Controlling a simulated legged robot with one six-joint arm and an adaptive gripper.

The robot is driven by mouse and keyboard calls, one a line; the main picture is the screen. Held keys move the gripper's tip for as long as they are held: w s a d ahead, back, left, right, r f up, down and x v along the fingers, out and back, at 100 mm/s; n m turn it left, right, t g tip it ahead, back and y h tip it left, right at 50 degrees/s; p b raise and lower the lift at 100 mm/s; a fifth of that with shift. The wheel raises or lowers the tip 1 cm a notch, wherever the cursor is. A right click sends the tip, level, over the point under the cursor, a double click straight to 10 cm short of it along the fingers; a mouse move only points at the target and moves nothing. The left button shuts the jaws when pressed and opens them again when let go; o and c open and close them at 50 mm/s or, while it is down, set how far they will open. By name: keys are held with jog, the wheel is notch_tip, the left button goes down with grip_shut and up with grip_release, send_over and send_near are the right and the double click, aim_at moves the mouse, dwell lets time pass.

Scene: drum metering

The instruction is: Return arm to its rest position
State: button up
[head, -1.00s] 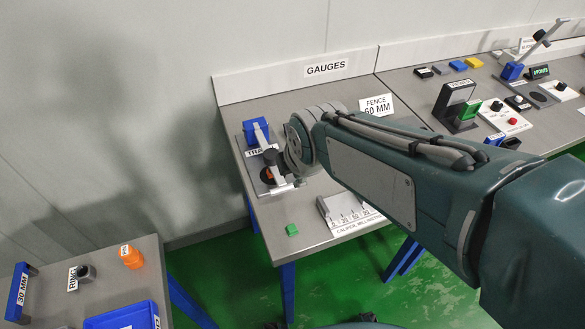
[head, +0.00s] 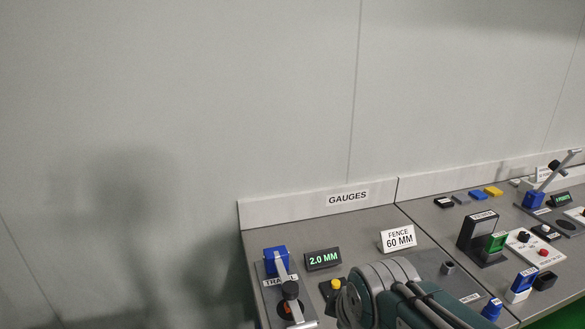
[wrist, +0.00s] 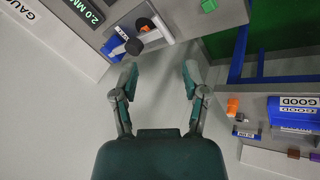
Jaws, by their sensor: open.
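My arm (head: 385,292) shows at the bottom of the head view, folded in front of the gauges bench (head: 345,233). My gripper (wrist: 160,75) shows in the wrist view with its two fingers spread apart and nothing between them. Its fingertips are hidden in the head view. In the wrist view the blue travel gauge with its black knob (wrist: 134,46) lies beyond the left finger. That gauge also stands at the bench's left end in the head view (head: 276,262).
A 2.0 MM display (head: 323,259) and a FENCE 60 MM sign (head: 398,238) stand on the bench. A black stand with a green block (head: 497,242) is farther right. In the wrist view, another bench holds a blue GOOD bin (wrist: 300,112) and an orange piece (wrist: 233,106).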

jog(key=s+d+r+m, duration=0.1)
jog(key=s+d+m, duration=0.2)
jog(key=m, duration=0.4)
jog(key=s+d+m+h, duration=0.1)
jog(key=s+d+m, duration=0.2)
jog(key=s+m, duration=0.2)
jog(key=shift+s+d+r+m, duration=0.35)
jog(key=shift+s+d+m, duration=0.05)
jog(key=shift+m, duration=0.9)
